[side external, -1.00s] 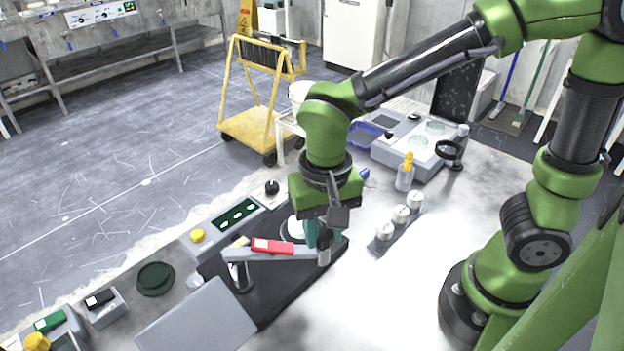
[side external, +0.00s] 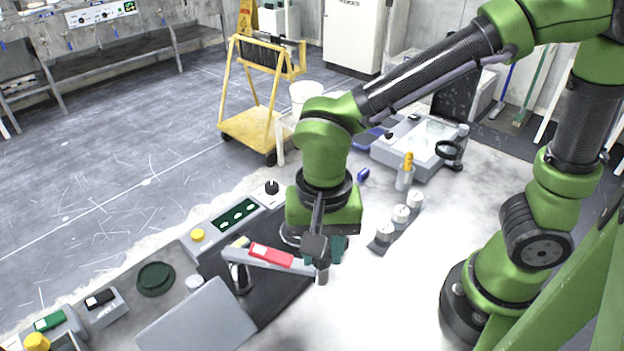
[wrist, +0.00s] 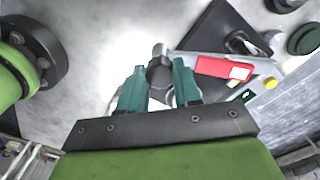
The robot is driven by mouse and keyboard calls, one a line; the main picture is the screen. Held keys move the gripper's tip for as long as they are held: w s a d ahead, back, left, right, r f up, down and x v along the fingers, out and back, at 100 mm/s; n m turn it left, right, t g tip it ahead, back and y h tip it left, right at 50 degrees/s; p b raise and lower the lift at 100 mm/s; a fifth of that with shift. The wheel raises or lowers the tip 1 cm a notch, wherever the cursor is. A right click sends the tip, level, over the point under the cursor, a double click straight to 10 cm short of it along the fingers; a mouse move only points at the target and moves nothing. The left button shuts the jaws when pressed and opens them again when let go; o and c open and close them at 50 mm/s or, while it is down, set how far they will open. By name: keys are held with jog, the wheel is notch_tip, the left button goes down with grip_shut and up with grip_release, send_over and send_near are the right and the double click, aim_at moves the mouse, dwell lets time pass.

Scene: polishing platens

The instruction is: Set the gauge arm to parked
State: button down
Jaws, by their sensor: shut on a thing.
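The gauge arm (side external: 297,265) is a grey bar with a red and white label, above a dark base plate (side external: 268,303). Its left part is over a metal post, and its right end reaches past the plate's edge over the pale table. My gripper (side external: 322,256) is shut on the dark upright handle at that right end. In the wrist view, the gauge arm (wrist: 258,82) runs right from the dark handle (wrist: 160,72), which sits between my teal fingers (wrist: 161,82). My gripper partly hides the handle in the side view. No parked mark can be made out.
A grey slanted panel (side external: 197,322) stands at the front left. A control box with a yellow button (side external: 198,235) lies behind the plate. Several white-topped weights (side external: 401,214) stand in a row to the right. The pale table in front right is clear.

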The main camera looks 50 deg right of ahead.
jog(key=c, duration=0.8)
grip_release()
jog(key=shift+a, duration=0.1)
notch_tip(320, 180, up, 17)
jog(key=shift+f, duration=0.1)
jog(key=d+f+n+t, duration=0.1)
jog(key=d+f+t, duration=0.1)
jog(key=d, duration=0.3)
jog(key=d+f+n+t+y, duration=0.1)
jog(key=d+f+n+t, duration=0.1)
jog(key=d, duration=0.4)
jog(key=d+f+n+t+y, duration=0.1)
jog(key=d+f+n+t, duration=0.1)
jog(key=d, duration=0.3)
jog(key=shift+w+d+f+t, duration=0.15)
jog(key=shift+d+f+t, duration=0.2)
jog(key=shift+t, duration=0.25)
